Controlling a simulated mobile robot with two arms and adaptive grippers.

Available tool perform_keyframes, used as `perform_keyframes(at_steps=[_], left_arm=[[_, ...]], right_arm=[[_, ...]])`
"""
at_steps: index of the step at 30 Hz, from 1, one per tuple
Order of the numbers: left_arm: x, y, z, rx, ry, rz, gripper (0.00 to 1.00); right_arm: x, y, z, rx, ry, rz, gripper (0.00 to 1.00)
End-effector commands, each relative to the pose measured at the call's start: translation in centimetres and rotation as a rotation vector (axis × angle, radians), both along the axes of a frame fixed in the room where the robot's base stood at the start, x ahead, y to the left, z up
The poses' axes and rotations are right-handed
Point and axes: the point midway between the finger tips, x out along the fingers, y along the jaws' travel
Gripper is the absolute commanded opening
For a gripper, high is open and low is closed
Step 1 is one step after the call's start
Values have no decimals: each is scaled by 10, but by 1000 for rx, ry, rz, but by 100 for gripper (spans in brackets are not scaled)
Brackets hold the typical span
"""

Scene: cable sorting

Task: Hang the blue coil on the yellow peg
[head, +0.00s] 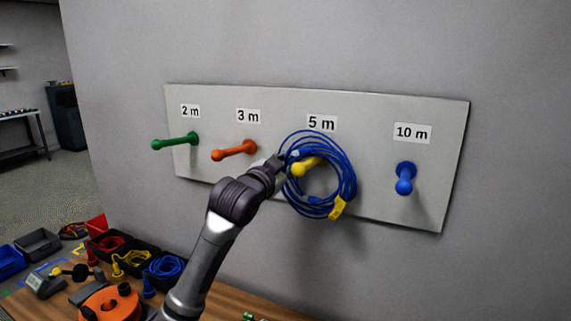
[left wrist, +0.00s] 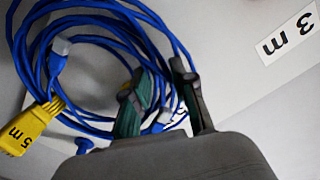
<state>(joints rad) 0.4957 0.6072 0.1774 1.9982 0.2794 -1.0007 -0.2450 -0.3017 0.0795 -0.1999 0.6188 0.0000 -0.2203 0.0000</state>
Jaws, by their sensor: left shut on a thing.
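The blue coil (head: 349,185) hangs upright in front of the board below the 5 m label, with a yellow tag (head: 338,208) at its lower right. The yellow peg (head: 306,166) shows inside the coil's ring; I cannot tell how far it reaches through. My left gripper (head: 279,163) is shut on the coil's left upper side. In the left wrist view, the fingers (left wrist: 165,95) close on strands of the coil (left wrist: 57,66), and the tag (left wrist: 25,130) reads 5 m. My right gripper is not in view.
The board (head: 375,110) also bears a green peg (head: 175,142), an orange peg (head: 234,151) and a blue peg (head: 405,178). Below left, a wooden table (head: 250,300) holds bins of coils, including a black bin with blue cable (head: 166,266), and an orange reel (head: 108,303).

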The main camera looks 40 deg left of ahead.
Motion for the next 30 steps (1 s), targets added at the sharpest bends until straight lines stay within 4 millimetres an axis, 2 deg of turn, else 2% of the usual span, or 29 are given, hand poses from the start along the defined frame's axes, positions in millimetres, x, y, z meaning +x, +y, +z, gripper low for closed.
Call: perform_keyframes(at_steps=[8, 9, 14, 24, 26, 30], left_arm=[[0, 0, 1, 0, -2, 0, 0], [0, 0, 1, 0, -2, 0, 29], [0, 0, 1, 1, -2, 0, 55], [-2, 0, 0, 1, 1, 0, 55], [-7, -1, 0, 1, 1, 0, 55], [-28, -7, 0, 4, 1, 0, 55]], right_arm=[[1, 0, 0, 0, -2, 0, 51], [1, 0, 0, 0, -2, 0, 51], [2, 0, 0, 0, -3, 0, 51], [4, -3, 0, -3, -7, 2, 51], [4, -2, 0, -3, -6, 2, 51], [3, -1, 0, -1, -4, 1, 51]])
